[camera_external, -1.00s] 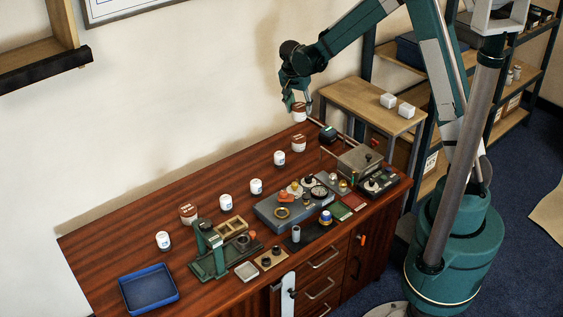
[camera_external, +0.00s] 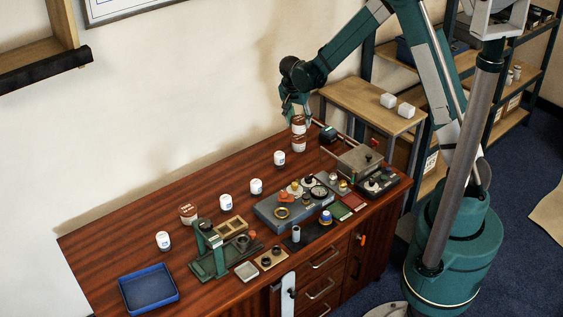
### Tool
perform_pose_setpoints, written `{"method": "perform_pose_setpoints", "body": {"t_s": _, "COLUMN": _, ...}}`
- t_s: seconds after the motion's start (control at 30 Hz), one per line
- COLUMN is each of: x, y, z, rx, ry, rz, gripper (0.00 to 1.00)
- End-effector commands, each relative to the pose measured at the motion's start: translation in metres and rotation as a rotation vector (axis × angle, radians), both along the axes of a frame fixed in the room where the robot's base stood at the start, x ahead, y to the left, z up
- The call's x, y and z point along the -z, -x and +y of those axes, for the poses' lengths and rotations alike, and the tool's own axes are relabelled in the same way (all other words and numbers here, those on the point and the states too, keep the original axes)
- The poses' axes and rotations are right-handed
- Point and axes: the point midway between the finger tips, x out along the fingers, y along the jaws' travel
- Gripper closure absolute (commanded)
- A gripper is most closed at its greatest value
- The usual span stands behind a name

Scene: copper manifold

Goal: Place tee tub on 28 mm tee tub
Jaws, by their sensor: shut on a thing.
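My gripper (camera_external: 297,113) is at the far end of the bench, pointing down. It is shut on a brown-and-white tub (camera_external: 298,124). That held tub is directly above another brown-and-white tub (camera_external: 298,144) standing on the bench. A third brown-and-white tub (camera_external: 188,212) stands at the left, behind the green press. The labels are too small to read.
Several white tubs (camera_external: 256,186) stand in a row along the back of the wooden bench (camera_external: 120,245). A green press (camera_external: 208,250), a grey tool tray (camera_external: 270,215) and a metal box (camera_external: 360,160) fill the front. A blue tray (camera_external: 148,289) is at the left.

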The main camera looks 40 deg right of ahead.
Motion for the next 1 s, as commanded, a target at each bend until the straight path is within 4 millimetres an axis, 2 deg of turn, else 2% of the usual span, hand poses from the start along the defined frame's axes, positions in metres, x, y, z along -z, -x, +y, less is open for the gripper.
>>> {"method": "perform_pose_setpoints", "body": {"t_s": 0.3, "x": 0.03, "y": 0.0, "z": 0.0, "rx": 0.0, "ry": 0.0, "rz": 0.0, "gripper": 0.79}}
{"method": "perform_pose_setpoints", "body": {"t_s": 0.8, "x": 0.035, "y": 0.0, "z": 0.0, "rx": 0.0, "ry": 0.0, "rz": 0.0, "gripper": 0.79}}
{"method": "perform_pose_setpoints", "body": {"t_s": 0.83, "x": 0.034, "y": 0.0, "z": 0.0, "rx": 0.0, "ry": 0.0, "rz": 0.0, "gripper": 0.55}}
{"method": "perform_pose_setpoints", "body": {"t_s": 0.9, "x": 0.034, "y": 0.0, "z": 0.0, "rx": 0.0, "ry": 0.0, "rz": 0.0, "gripper": 0.46}}
{"method": "perform_pose_setpoints", "body": {"t_s": 1.0, "x": 0.034, "y": 0.0, "z": 0.0, "rx": 0.0, "ry": 0.0, "rz": 0.0, "gripper": 0.44}}
